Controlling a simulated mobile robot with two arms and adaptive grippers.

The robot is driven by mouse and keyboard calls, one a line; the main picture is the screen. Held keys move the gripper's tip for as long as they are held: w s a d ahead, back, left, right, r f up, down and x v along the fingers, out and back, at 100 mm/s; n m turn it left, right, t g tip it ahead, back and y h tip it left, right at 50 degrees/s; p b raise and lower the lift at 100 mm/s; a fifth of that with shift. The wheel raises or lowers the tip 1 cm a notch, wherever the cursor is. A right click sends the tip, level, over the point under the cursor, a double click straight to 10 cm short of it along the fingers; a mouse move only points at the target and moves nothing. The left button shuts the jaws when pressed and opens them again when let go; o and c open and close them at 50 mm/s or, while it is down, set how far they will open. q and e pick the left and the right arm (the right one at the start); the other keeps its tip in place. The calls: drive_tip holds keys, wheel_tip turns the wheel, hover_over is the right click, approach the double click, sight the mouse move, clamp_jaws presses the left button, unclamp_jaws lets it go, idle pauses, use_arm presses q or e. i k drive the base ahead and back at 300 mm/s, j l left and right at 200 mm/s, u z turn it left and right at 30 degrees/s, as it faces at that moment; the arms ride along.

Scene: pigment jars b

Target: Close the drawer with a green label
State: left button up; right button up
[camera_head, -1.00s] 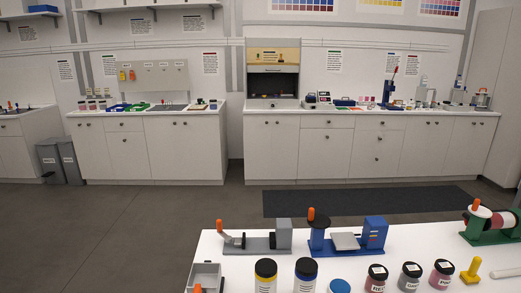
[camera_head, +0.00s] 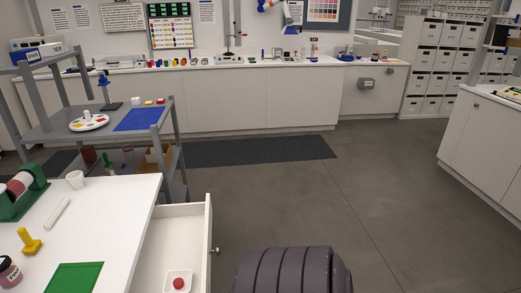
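A white drawer (camera_head: 172,228) stands pulled open from the right side of the white table (camera_head: 110,212) at the lower left. A small white dish (camera_head: 176,280) with a red item lies inside it. A round knob (camera_head: 216,250) is on its front panel, which faces right. I see no green label on the drawer; its front face is turned mostly away. A green square (camera_head: 75,278) lies on the tabletop beside the drawer. Neither gripper is in view.
A grey shelf cart (camera_head: 165,128) stands behind the table. A white counter (camera_head: 250,100) runs along the back wall. Another white counter (camera_head: 490,140) is at the right. The grey floor (camera_head: 350,190) right of the drawer is open, with a dark mat (camera_head: 255,150) farther back.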

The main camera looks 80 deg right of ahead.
sight(177, 237)
drive_tip(key=z, duration=0.45)
drive_tip(key=k+l+z, duration=0.1)
drive_tip(key=z, duration=0.35)
drive_tip(key=l+z, duration=0.1)
drive_tip(key=z, duration=0.8)
drive_tip(key=k+l, duration=0.05)
drive_tip(key=l, duration=0.05)
